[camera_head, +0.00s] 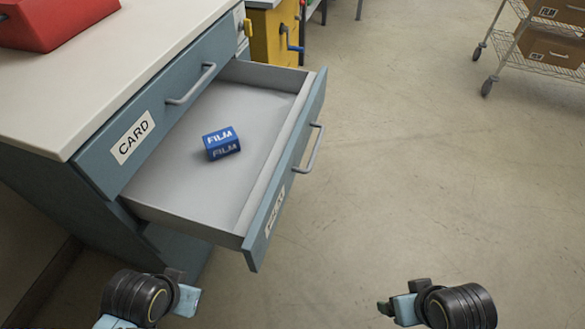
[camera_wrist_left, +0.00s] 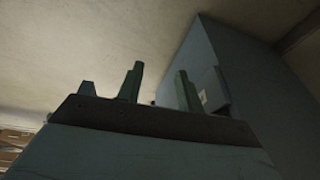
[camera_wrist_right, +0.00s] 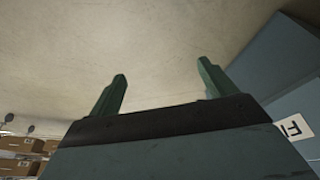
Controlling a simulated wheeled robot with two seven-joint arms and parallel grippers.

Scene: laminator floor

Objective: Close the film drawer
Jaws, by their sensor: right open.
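The film drawer (camera_head: 292,150) is the lower drawer of a blue cabinet and stands pulled far out. Its front has a bar handle (camera_head: 312,148) and a white label, seen at a steep angle. My right gripper (camera_head: 393,304) is open and empty over the floor, right of the drawer front. The label partly shows in the right wrist view (camera_wrist_right: 292,129).
The CARD drawer (camera_head: 150,120) above is shut. A red object (camera_head: 50,22) sits on the white top (camera_head: 95,75). A yellow machine part (camera_head: 273,35) stands beyond the cabinet. A wire cart with boxes (camera_head: 545,45) is at the far right. The floor in front of the drawer is clear.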

